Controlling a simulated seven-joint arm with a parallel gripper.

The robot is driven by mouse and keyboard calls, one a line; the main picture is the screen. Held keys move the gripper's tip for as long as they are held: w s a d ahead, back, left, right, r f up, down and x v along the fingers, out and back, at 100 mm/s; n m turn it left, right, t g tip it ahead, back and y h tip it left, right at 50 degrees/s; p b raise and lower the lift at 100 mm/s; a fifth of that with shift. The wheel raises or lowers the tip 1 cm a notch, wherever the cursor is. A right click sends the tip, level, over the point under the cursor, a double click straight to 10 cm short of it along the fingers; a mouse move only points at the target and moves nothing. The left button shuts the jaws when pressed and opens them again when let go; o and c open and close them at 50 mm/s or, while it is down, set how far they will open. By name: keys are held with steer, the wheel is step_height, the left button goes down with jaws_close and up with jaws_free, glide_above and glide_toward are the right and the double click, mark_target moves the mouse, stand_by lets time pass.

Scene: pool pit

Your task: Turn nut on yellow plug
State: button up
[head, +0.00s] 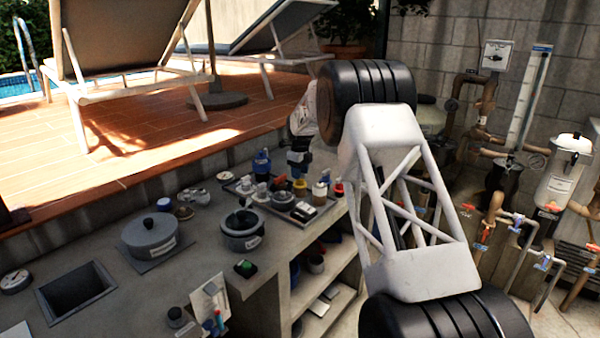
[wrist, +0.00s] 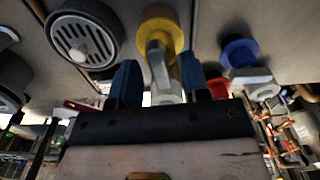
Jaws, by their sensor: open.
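The yellow plug (wrist: 162,22) is at the top middle of the wrist view, with a grey nut (wrist: 157,58) with a long wing on it. My gripper (wrist: 158,78) is open, its two blue fingers apart to the left and right of the nut. I cannot tell whether either finger touches it. In the head view the yellow plug (head: 300,187) is small, on the tray just below my gripper (head: 298,170), whose fingertips are too small to make out.
A blue plug (wrist: 238,52) stands right of my gripper, and a round grey slotted drain piece (wrist: 84,38) is left of it. The tray (head: 235,188) is crowded with small fittings. A grey lidded pot (head: 150,238) and a square basin (head: 75,290) are on the counter.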

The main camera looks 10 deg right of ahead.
steer(key=shift+r, duration=3.9)
steer(key=shift+s+r, duration=0.35)
steer(key=s+d+r+n, duration=0.1)
steer(key=s+r+n, duration=0.35)
steer(key=s, duration=0.75)
steer(key=s+d+r+n+t, duration=0.15)
steer(key=s+r+n, duration=0.35)
steer(key=s, duration=0.6)
steer(key=s+d+r+n, duration=0.2)
steer(key=s+r+n, duration=0.3)
steer(key=s, duration=0.7)
steer(key=s+f+n, duration=0.2)
steer(key=s+n, duration=0.1)
steer(key=s, duration=0.9)
steer(key=s+d+f+n, duration=0.1)
steer(key=s+f+n, duration=0.2)
steer(key=s, duration=1)
steer(key=s+f+n+t, duration=0.1)
steer(key=s+f+n, duration=0.2)
steer(key=s, duration=0.9)
steer(key=shift+s+d+f+n, duration=0.15)
steer(key=shift+s+f+n, duration=0.15)
steer(key=shift+n, duration=0.95)
